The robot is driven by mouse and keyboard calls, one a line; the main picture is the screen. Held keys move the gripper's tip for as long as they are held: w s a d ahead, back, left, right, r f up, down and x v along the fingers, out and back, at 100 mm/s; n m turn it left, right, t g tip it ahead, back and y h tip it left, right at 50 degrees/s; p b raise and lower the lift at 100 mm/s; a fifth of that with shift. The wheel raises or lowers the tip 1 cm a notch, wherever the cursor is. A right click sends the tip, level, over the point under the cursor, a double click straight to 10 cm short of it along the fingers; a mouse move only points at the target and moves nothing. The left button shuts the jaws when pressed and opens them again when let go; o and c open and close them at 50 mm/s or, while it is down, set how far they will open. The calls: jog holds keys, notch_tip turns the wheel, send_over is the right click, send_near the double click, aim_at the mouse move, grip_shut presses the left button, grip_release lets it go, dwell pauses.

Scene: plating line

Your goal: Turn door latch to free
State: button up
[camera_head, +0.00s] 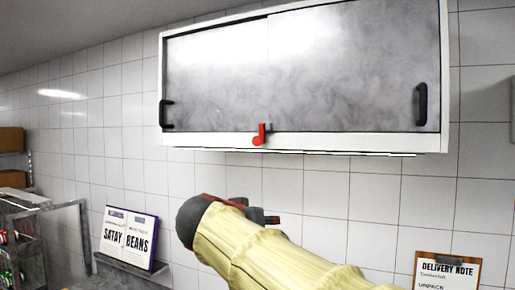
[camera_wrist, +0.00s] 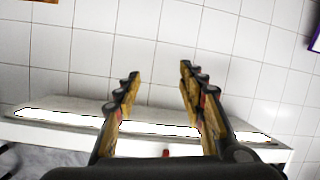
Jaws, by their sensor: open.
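A red door latch (camera_head: 261,136) sits on the bottom edge of a wall cabinet (camera_head: 300,141), where its two grey sliding doors overlap. Its lever points upward over the door face. A small red bit of it shows in the wrist view (camera_wrist: 166,153), between the finger bases. In the head view my gripper (camera_head: 265,214) is below the cabinet and the latch, apart from both, partly hidden by my own arm. In the wrist view my gripper (camera_wrist: 158,72) is open and empty, its two fingers spread against the white wall tiles.
Black handles stand on the left door (camera_head: 166,112) and right door (camera_head: 422,104). A recipe book (camera_head: 129,238) stands on a small ledge at lower left. A delivery note clipboard (camera_head: 447,270) is at lower right. Shelving (camera_head: 20,225) stands at far left. Tiled wall below the cabinet is clear.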

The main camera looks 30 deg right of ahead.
aim_at(256, 141)
jog(key=w+r+m+t+h+p, duration=0.1)
jog(key=w+r+h+p, duration=0.2)
jog(key=r, duration=0.6)
jog(key=w+r+m+t+p, duration=0.1)
jog(key=w+r+m+p, duration=0.2)
jog(key=r, duration=0.7)
jog(key=shift+n, duration=0.6)
jog(key=p+x, duration=0.1)
jog(key=x, duration=0.1)
jog(key=p+x, duration=0.1)
jog(key=x, duration=0.2)
jog(key=w+p+x, duration=0.1)
jog(key=x, duration=0.1)
jog(key=shift+w+a+r, duration=0.1)
jog(key=shift+w+r, duration=0.15)
grip_shut()
